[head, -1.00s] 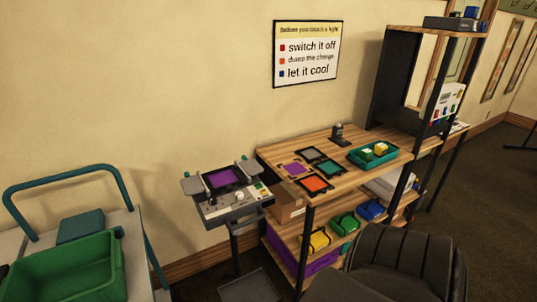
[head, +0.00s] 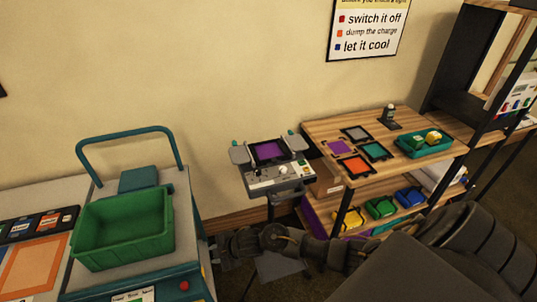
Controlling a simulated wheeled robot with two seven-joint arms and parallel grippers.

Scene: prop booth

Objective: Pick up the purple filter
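The purple filter (head: 268,151) is a purple square in a dark frame. It sits on top of the grey control stand (head: 275,178), between the stand's two side plates. My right gripper (head: 218,246) is at the end of the dark arm that reaches in from the right. It is low in front of the stand, below and left of the purple filter and apart from it. Its fingers are dark and too unclear to read. My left gripper is not in view.
Grey, orange and teal framed squares (head: 356,167) lie on the shelf unit's wooden top (head: 320,127), near a teal tray (head: 425,150). Yellow, green and blue bins (head: 380,208) stand below. A green crate (head: 125,225) sits on a cart at left.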

